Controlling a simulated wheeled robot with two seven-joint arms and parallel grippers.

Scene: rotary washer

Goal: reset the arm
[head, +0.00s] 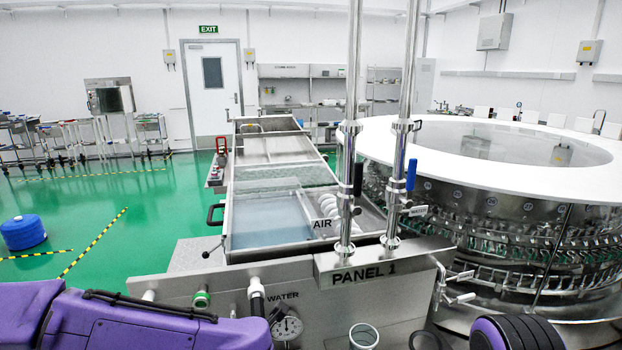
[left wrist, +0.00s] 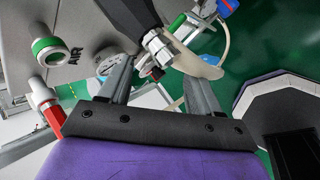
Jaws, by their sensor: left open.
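My left arm (head: 150,320) reaches in from the lower left of the head view, low in front of the steel panel labelled PANEL 1 (head: 390,268). In the left wrist view my left gripper (left wrist: 156,78) is open, its two grey fingers apart. A black and silver fitting (left wrist: 158,45) with a pale hose shows between and beyond the fingers; I cannot tell whether they touch it. A round gauge (left wrist: 110,65) is partly hidden behind the left finger. Part of my right arm (head: 515,332) shows at the lower right of the head view; its gripper is out of view.
A steel water tank (head: 270,215) stands behind the panel, with the large round washer (head: 400,150) at right. Two upright pipes rise from the panel. A green-ringed fitting (head: 201,299) sits close above my left arm. A blue drum (head: 22,232) stands on open green floor at left.

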